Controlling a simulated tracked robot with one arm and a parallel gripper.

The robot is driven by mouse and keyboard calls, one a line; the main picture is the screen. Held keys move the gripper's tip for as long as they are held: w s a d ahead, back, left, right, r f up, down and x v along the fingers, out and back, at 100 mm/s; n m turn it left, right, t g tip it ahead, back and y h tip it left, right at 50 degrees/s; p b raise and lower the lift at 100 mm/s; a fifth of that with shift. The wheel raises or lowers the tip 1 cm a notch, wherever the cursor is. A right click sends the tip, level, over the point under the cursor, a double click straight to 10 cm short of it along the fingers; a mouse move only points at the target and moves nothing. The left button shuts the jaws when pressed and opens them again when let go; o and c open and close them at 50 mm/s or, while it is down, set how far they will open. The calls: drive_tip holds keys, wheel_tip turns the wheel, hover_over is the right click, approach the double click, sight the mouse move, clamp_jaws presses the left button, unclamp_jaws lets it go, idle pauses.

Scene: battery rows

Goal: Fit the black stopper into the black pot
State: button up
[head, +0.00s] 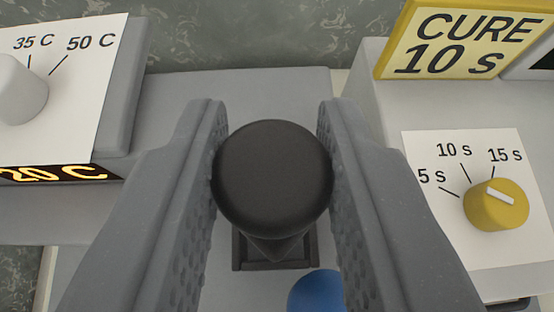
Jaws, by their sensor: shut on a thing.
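My gripper (272,125) is shut on a round, dark black piece, which I take to be the black stopper (272,180). Its domed top faces me and a narrower part tapers below it. A dark square-edged piece (243,254) shows under the stopper on the grey surface. I cannot tell whether it is the black pot, or whether the stopper touches it, because the stopper hides most of it.
A blue rounded thing (317,292) is close below the stopper at the bottom edge. At left is a grey unit with a white dial (20,90) and a lit "20 C" display (60,173). At right is a unit with a yellow knob (496,205) and a "CURE 10 s" sign (455,40).

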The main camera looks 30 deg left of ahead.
drive_tip(key=shift+f, duration=0.95)
drive_tip(key=o, duration=1)
drive_tip(key=shift+s+d+r, duration=0.25)
drive_tip(key=shift+s+r, duration=0.05)
drive_tip(key=shift+s, duration=0.05)
drive_tip(key=v, duration=1.1)
drive_tip(key=shift+f+b, duration=0.1)
drive_tip(key=shift+b, duration=0.3)
